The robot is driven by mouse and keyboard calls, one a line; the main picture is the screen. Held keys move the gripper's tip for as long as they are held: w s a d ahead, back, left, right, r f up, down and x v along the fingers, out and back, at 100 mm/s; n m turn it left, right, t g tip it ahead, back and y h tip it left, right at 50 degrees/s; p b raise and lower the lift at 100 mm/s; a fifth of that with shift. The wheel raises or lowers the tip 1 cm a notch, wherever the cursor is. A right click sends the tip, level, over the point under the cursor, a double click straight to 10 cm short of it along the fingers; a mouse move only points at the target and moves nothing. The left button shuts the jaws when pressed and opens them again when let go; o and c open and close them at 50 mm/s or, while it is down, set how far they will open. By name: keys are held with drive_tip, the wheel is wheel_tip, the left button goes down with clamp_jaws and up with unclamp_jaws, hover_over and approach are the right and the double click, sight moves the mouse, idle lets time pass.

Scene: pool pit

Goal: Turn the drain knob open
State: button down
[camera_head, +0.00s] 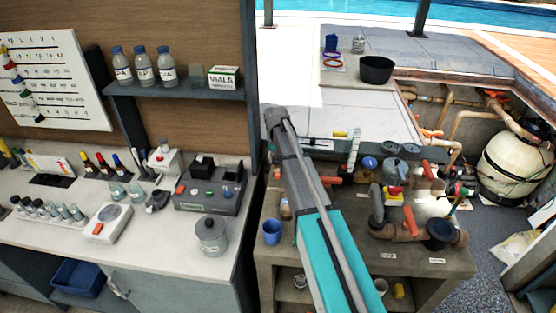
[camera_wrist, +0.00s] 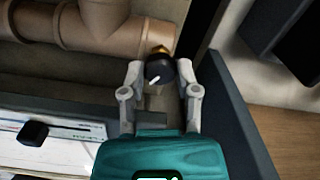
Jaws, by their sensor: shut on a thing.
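In the wrist view, the black drain knob (camera_wrist: 160,70) has a white pointer line slanting up to the right. It sits by a small brass fitting (camera_wrist: 157,49) at the end of a brown pipe (camera_wrist: 100,25). My gripper (camera_wrist: 160,72) is shut on the knob, with one grey finger on each side of it. In the head view, my arm reaches toward the back of the bench, and I cannot make out the knob or my fingertips there.
A dark panel edge (camera_wrist: 218,100) runs close on the right in the wrist view. In the head view, a pipe bench (camera_head: 330,242) with valves stands right of my arm. A counter (camera_head: 150,225) with vials and instruments is on the left. A blue cup (camera_head: 272,232) stands beside my arm.

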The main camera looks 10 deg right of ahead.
drive_tip(key=n, duration=0.5)
drive_tip(key=shift+s+n, duration=0.2)
drive_tip(key=shift+n, duration=0.1)
drive_tip(key=n, duration=0.5)
drive_tip(key=shift+c, duration=1.7)
unclamp_jaws()
drive_tip(key=shift+w, duration=0.1)
drive_tip(key=shift+r, duration=0.1)
